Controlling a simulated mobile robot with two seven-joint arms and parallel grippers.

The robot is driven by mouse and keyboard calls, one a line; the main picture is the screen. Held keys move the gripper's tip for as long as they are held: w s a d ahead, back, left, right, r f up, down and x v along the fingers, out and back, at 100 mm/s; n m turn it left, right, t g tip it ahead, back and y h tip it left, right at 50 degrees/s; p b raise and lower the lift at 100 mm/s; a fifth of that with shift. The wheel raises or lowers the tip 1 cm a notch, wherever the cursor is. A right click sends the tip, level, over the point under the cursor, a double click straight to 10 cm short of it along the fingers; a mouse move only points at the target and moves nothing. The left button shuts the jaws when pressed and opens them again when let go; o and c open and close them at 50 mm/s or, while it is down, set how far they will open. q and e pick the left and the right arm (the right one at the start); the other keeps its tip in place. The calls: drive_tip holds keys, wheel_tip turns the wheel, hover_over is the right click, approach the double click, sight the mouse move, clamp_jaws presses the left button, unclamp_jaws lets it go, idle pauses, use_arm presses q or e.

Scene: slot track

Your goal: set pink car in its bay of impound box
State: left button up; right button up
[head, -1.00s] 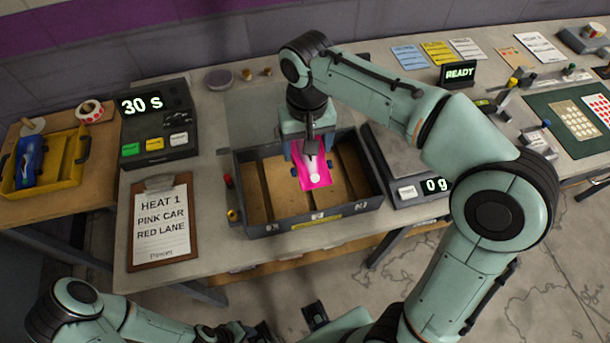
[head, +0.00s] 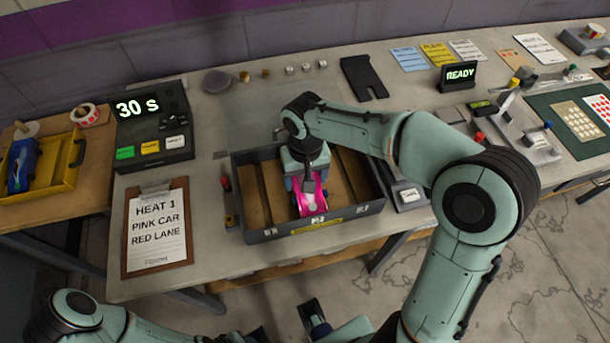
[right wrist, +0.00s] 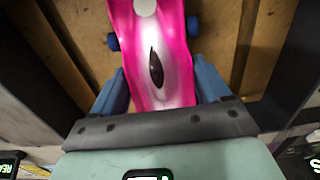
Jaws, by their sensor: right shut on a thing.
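The pink car (head: 307,205) is a glossy pink body with blue wheels and a white disc on top. My right gripper (head: 308,183) is shut on its sides and points down into the grey impound box (head: 368,208). The car is down in the middle bay, behind the 2 label on the front wall. In the right wrist view the car (right wrist: 152,50) lies between the blue fingers (right wrist: 160,88), over the brown bay floor. Whether its wheels touch the floor I cannot tell. Of my left arm, only parts show at the bottom edge; its jaw state is unclear.
Dividers split the box; the side bays look empty. A timer console (head: 152,135) and a clipboard (head: 157,225) stand to its left, a scale (head: 408,194) to its right.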

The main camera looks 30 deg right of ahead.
drive_tip(key=shift+f+b, duration=0.4)
drive_tip(key=shift+f, duration=0.15)
drive_tip(key=o, duration=1.1)
drive_tip(key=shift+r, duration=0.2)
drive_tip(key=shift+r+p, duration=0.35)
wheel_tip(320, 180, up, 12)
drive_tip(key=shift+r+p, duration=0.1)
drive_tip(key=shift+p, duration=1)
